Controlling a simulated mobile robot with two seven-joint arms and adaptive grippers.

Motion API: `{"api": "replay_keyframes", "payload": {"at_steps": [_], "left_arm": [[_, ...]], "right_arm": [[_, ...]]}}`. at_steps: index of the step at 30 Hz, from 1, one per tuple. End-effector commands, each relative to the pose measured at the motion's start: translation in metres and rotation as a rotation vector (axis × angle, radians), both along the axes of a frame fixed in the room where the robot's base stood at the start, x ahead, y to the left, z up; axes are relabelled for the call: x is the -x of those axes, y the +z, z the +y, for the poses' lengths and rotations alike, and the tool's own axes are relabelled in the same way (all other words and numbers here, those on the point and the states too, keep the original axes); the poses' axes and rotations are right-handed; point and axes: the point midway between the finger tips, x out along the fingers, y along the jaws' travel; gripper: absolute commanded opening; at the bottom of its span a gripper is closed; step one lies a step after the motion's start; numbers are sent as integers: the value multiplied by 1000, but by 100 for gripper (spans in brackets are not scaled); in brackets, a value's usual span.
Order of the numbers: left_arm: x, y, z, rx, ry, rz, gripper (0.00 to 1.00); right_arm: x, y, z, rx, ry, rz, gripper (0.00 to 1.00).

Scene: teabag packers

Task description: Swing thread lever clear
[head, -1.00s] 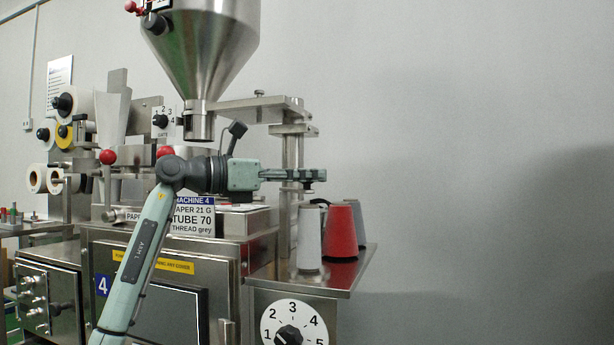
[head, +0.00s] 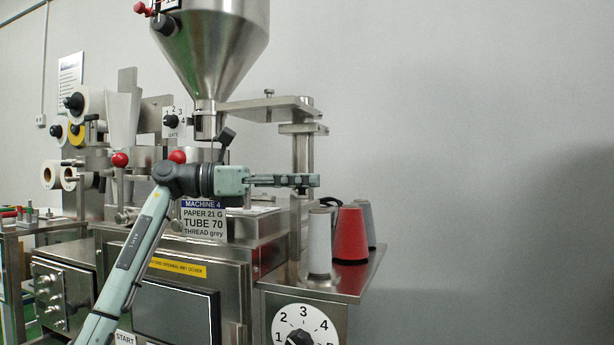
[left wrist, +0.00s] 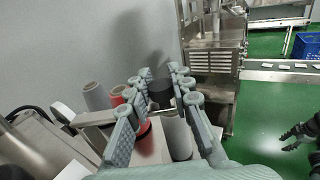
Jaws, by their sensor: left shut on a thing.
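My left gripper (head: 312,182) reaches in front of the machine's steel post, above the thread cones. In the left wrist view its two fingers (left wrist: 161,78) stand apart around a dark round piece (left wrist: 160,96), which looks like the end of the thread lever. The rest of the lever is hidden, and in the head view the fingers cover the grip.
The steel hopper (head: 212,50) and its bracket (head: 262,106) stand above my left arm. The label (head: 203,219) reads thread grey. A numbered dial (head: 303,326) sits below the shelf (head: 345,284). Space right of the shelf is clear to the wall.

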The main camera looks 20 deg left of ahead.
Motion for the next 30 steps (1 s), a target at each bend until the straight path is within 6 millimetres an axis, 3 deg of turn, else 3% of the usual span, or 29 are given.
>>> {"api": "replay_keyframes", "payload": {"at_steps": [4,5,10,22,30], "left_arm": [[0,-1,0,0,0,1,0],[0,-1,0,0,0,1,22],[0,-1,0,0,1,1,43],[3,0,6,0,3,0,44],[26,-1,52,-1,7,2,44]], "right_arm": [[0,0,0,0,0,-1,40],[0,0,0,0,0,-1,40],[0,0,0,0,0,-1,40],[0,1,0,0,1,-3,40],[0,0,0,0,0,-2,40]]}}
